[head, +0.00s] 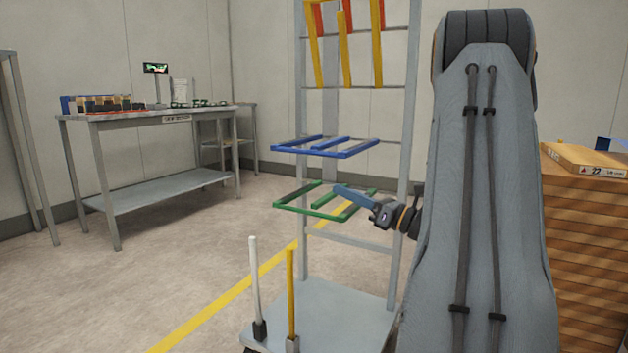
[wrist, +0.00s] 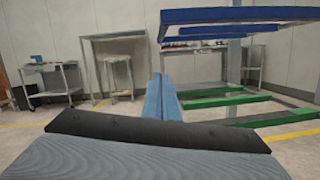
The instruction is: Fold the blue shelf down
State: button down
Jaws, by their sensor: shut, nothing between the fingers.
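The blue shelf (head: 324,147) is an open frame of bars on the grey rack (head: 407,130). It sticks out level from the rack. In the wrist view the blue shelf (wrist: 235,15) crosses the upper right, above my fingers. My gripper (head: 338,189) is shut and empty, its blue-grey fingers pointing left. It is below the blue shelf and just above or beside the green shelf; I cannot tell if it touches green. In the wrist view my gripper (wrist: 161,78) is in the middle, fingers together.
The green shelf (head: 290,209) also sticks out level, below the blue one. Yellow (head: 345,50) and red shelves (head: 377,14) stand folded up above. White (head: 255,285) and yellow posts (head: 291,295) rise from the cart base (head: 340,310).

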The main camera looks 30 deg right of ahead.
jog(key=w+a+r+b, duration=0.3)
jog(key=w+r, duration=0.3)
jog(key=w, duration=0.2)
jog(key=shift+w+r+n, duration=0.15)
jog(key=shift+w+n, duration=0.15)
jog(key=shift+w, duration=0.1)
jog(key=shift+a, duration=0.1)
